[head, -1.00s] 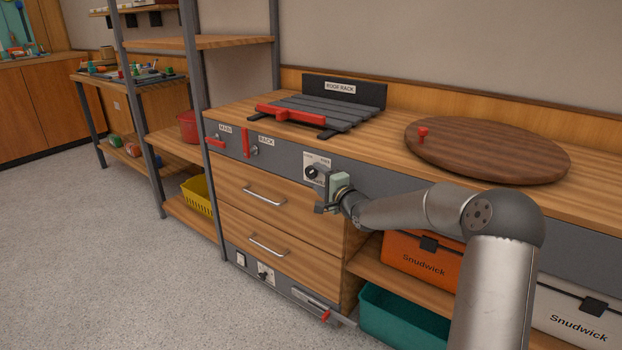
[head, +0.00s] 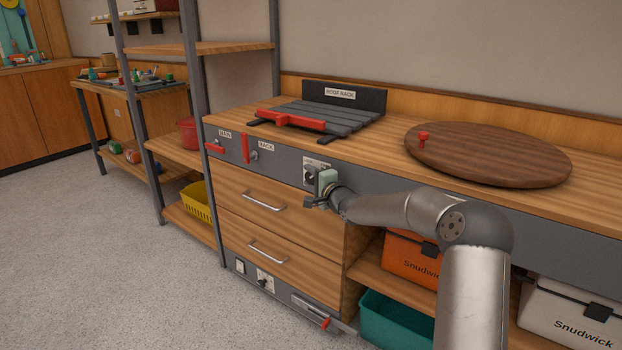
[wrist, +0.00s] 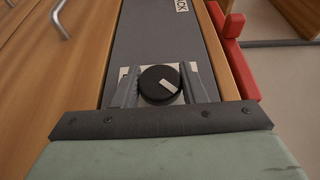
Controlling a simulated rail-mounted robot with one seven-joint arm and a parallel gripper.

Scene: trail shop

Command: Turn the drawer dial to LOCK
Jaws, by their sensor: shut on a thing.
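A round black dial (wrist: 160,84) with a white pointer mark sits on a pale plate on the grey panel. In the wrist view it lies between the two fingers of my gripper (wrist: 161,88), which is shut on it. The pointer slants in that view. In the head view my gripper (head: 316,180) is at this dial's plate (head: 309,165), above the right end of the drawers, and covers most of it. The plate's lettering cannot be read. A second small dial (head: 264,278) is on the grey strip below the drawers, away from my gripper.
Two wooden drawers with metal handles (head: 264,201) are below the panel. Red levers (head: 246,148) are on the panel to the left. A roof rack with a red bar (head: 291,120) and a round wooden board (head: 487,154) are on the countertop. Open floor lies in front.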

